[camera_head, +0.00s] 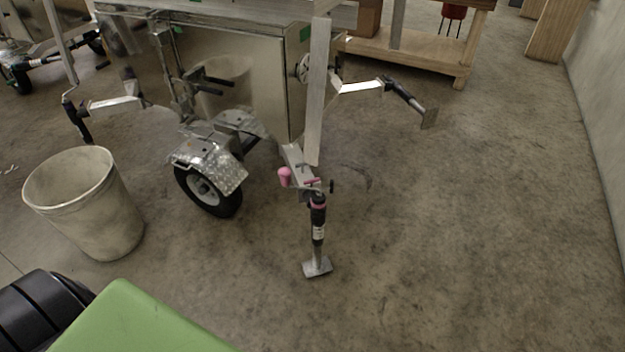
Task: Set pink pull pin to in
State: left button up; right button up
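The pink parts are on the front outrigger of an aluminium trailer (245,75), at the top of its upright jack leg (318,232). A small pink piece, which looks like the pull pin (312,182), sits at the joint between the arm and the jack. A larger pink crank knob (285,177) is just left of it. A pink band circles the jack below. The pin is too small to tell whether it is in or out. Neither of my grippers is in view.
A whitish bin (85,204) stands at left, near the trailer's wheel (207,190). Other outriggers stick out at left (108,104) and right (385,88). A green-topped shape (135,325) fills the lower left. Concrete floor is clear in front and right, up to a wall (605,110).

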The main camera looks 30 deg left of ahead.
aim_at(311, 181)
jog(key=i+j, duration=0.2)
jog(key=j, duration=0.25)
jog(key=i+j+u, duration=0.1)
jog(key=j, duration=0.3)
jog(key=i+j, duration=0.3)
jog(key=j+u, duration=0.05)
jog(key=j, duration=0.1)
